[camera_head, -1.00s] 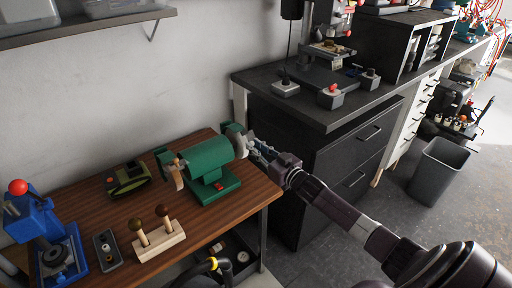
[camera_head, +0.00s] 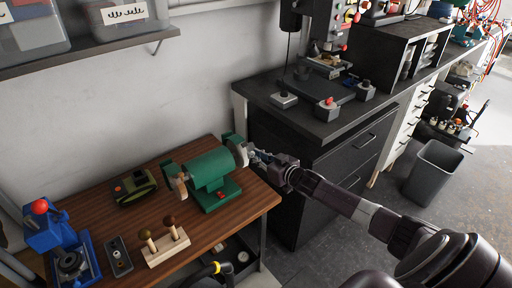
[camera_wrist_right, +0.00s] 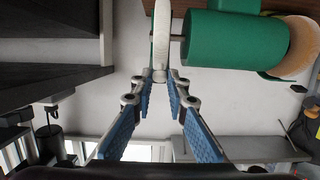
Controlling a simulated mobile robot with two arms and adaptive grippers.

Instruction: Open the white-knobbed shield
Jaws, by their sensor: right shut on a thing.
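The green bench grinder (camera_head: 208,169) stands on the wooden workbench, with a wheel at each end. The shield at its right-hand wheel (camera_head: 238,152) is mostly hidden by the wheel guard and my gripper in the head view. My right gripper (camera_head: 254,155) reaches this end from the right. In the right wrist view the grinder's green body (camera_wrist_right: 235,40) is at the upper right and the pale wheel (camera_wrist_right: 162,35) at top centre. There my right gripper (camera_wrist_right: 161,78) has its fingertips closed on a small pale piece, apparently the shield's white knob. My left gripper is not in view.
The workbench (camera_head: 130,220) also holds a green-black device (camera_head: 134,188), a wooden block with two knobbed pegs (camera_head: 166,246), a switch box (camera_head: 118,256) and a blue press (camera_head: 62,250). A black cabinet (camera_head: 320,165) stands close behind my right arm.

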